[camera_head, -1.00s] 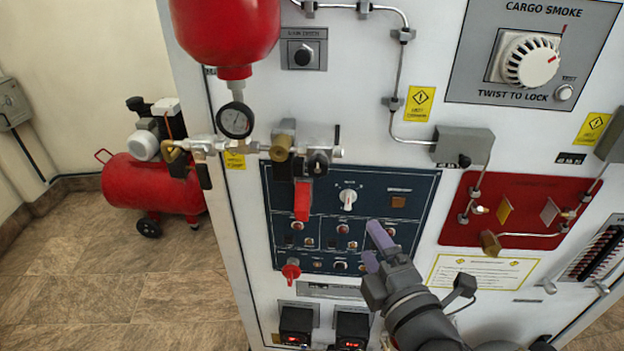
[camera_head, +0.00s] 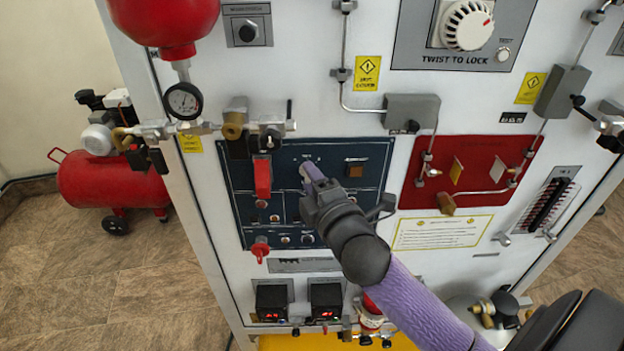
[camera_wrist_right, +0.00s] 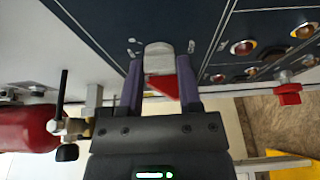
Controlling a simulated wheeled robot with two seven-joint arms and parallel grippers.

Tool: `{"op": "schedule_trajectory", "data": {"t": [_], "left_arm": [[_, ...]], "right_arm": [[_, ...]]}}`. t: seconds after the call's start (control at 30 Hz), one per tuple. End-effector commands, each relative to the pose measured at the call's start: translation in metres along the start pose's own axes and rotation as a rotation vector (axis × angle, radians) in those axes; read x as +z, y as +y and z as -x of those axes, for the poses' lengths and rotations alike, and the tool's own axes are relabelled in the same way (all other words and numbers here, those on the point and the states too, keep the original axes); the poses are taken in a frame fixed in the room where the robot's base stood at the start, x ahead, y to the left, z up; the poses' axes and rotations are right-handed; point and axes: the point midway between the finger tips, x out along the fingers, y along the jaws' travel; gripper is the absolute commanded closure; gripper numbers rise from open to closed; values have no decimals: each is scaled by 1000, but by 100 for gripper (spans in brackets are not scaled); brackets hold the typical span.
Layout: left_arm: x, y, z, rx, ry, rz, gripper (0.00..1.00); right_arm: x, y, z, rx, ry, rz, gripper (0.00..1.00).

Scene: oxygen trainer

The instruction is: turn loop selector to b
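The loop selector appears to be the white knob (camera_head: 303,171) on the dark blue panel (camera_head: 343,151), largely hidden in the head view by my right gripper (camera_head: 311,178). In the right wrist view, the pale knob (camera_wrist_right: 158,57) lies between the purple fingertips of my right gripper (camera_wrist_right: 159,78). The fingers are apart, one on each side, with a narrow gap visible; contact cannot be told. A red piece (camera_wrist_right: 186,84) also shows between the fingers. The knob's markings are not readable. My left gripper is not in view.
A red key-like part (camera_head: 260,249) sits lower on the panel. A grey box (camera_head: 411,112) with piping is at upper right.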

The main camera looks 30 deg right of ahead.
Motion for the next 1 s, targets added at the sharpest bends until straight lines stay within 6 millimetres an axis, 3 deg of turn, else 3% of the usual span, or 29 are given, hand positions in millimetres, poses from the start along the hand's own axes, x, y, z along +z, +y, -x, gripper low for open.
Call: {"op": "schedule_trajectory", "data": {"t": [0.03, 0.2, 0.57, 1.0], "left_arm": [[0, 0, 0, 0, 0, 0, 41], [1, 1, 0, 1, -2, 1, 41], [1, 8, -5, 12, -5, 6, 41], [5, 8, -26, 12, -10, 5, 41]], "right_arm": [[0, 0, 0, -1, 0, 0, 69], [0, 0, 0, -1, 0, 0, 100], [0, -2, 0, 19, -1, -52, 100], [-1, -6, 0, 149, -2, -366, 100]]}}
